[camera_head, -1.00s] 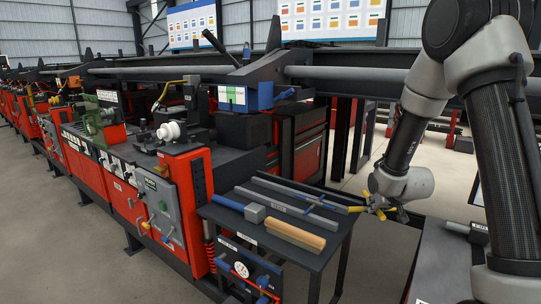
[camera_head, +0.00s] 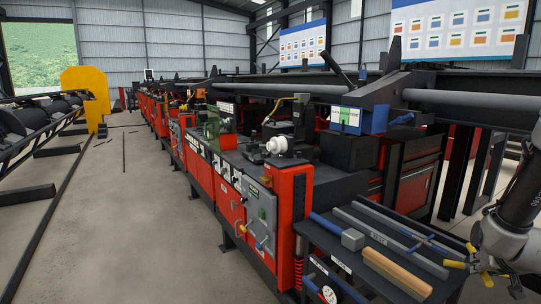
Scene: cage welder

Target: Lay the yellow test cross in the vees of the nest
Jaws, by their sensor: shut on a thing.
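My gripper (camera_head: 484,264) is at the right edge of the head view, beside the right end of the tool shelf. It is shut on the yellow test cross (camera_head: 456,264), whose yellow arm ends stick out around the fingers. The middle of the cross is hidden by the fingers. The cross appears held clear of the shelf, though its height is hard to judge. I cannot pick out the nest with its vees for certain in this view.
The dark tool shelf (camera_head: 318,232) holds a blue-handled hammer (camera_head: 352,240), a wooden-handled tool (camera_head: 397,275) and long grey bars. Left of it stands the red machine row, with a grey control box (camera_head: 259,215) and white rollers (camera_head: 290,145). Open floor (camera_head: 120,230) lies to the left.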

